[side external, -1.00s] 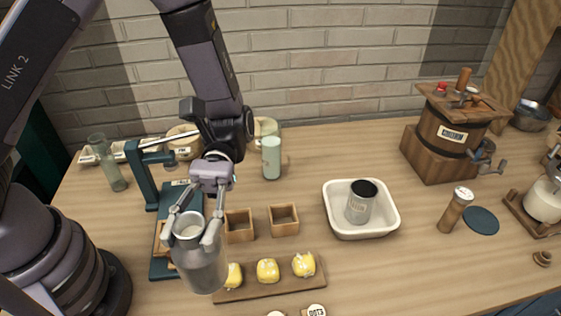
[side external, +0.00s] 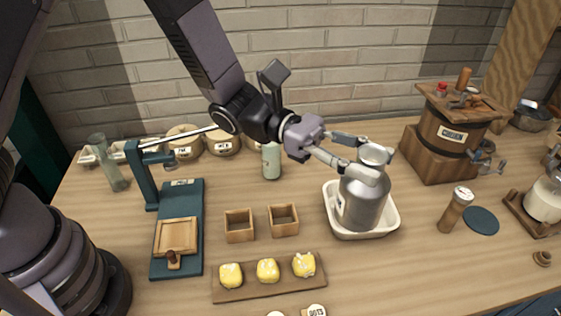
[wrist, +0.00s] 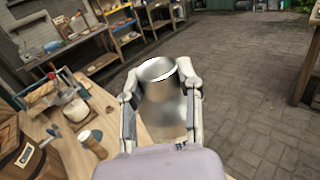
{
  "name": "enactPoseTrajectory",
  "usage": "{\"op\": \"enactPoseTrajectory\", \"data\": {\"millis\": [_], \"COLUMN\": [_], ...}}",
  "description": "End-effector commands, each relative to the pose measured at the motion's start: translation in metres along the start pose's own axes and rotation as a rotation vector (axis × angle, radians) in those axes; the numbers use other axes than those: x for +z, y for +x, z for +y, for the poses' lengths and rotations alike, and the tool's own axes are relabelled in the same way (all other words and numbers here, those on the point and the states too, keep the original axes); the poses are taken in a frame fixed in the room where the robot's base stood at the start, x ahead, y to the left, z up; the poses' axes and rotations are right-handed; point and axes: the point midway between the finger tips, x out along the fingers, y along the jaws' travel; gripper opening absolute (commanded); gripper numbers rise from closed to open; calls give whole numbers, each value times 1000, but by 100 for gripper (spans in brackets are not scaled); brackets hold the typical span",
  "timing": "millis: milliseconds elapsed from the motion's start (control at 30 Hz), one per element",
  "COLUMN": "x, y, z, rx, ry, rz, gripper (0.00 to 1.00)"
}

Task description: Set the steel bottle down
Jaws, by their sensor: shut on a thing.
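The steel bottle (side external: 364,205) is a grey metal can with a narrower neck. The labelled grey cup in the tub is almost wholly hidden behind the bottle.
A wooden churn (side external: 445,140) stands right of the tub, with a wooden cylinder (side external: 455,210) and a dark blue disc (side external: 481,220) nearby. Two small wooden boxes (side external: 239,226) and a board (side external: 290,287) with yellow pieces lie to the left. Bare table shows at the front right.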

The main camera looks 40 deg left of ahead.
Motion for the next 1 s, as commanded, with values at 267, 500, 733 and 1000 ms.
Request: {"op": "enactPoseTrajectory", "data": {"millis": [267,500,733,1000], "x": [-77,-125,-146,-181], "y": [0,0,26,78], "z": [0,0,19,59], "rx": [-1,-1,-4,-4], "ry": [-6,0,6,2], "rz": [2,-1,-4,-2], "gripper": [0,0,0,0]}}
